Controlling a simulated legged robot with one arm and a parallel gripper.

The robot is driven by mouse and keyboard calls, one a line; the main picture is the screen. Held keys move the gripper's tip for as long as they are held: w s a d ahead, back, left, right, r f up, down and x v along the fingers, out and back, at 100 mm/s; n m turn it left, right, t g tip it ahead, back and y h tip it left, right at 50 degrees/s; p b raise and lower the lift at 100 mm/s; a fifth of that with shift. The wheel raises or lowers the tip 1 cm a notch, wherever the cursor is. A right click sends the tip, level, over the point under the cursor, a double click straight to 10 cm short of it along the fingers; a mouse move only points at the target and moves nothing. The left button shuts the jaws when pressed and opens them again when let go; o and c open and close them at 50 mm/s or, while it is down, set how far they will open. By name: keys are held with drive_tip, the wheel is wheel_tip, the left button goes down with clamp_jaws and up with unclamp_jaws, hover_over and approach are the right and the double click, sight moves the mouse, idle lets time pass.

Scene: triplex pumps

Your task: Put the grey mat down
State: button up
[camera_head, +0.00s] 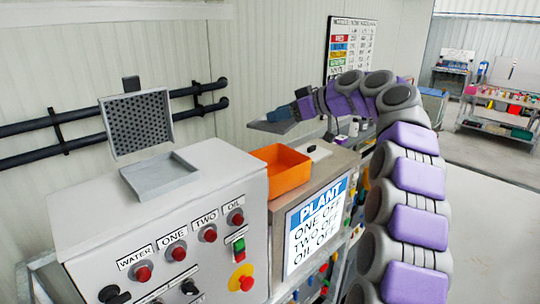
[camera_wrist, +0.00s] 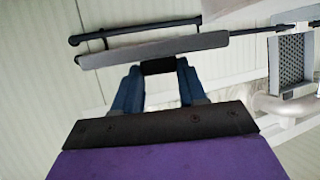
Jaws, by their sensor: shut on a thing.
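My gripper (camera_head: 288,110) is at the end of my purple and grey arm, raised above and behind the orange bin in the head view. It is shut on the grey mat (camera_head: 268,126), a thin flat piece held in the air. In the wrist view the mat (camera_wrist: 155,49) shows nearly edge-on as a long grey strip across the tips of the blue fingers of my gripper (camera_wrist: 158,67). Its broad face is mostly out of sight there.
An orange bin (camera_head: 280,168) stands on the bench, with a shallow grey tray (camera_head: 160,180) on the control cabinet (camera_head: 160,235) to its left. A perforated panel (camera_head: 137,122) stands behind the tray. Dark pipes (camera_head: 80,120) run along the wall. A PLANT sign (camera_head: 316,228) faces front.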

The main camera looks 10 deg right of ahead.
sight(283, 128)
drive_tip(key=f, duration=0.4)
drive_tip(key=shift+d, duration=0.2)
wheel_tip(283, 128, down, 4)
drive_tip(key=shift+f, duration=0.1)
drive_tip(key=shift+a+f+b, duration=0.25)
drive_tip(key=shift+f+b, duration=0.05)
drive_tip(key=shift+b, duration=0.5)
drive_tip(key=shift+f+b, duration=0.3)
drive_tip(key=shift+b, duration=0.15)
drive_tip(key=o, duration=1.1)
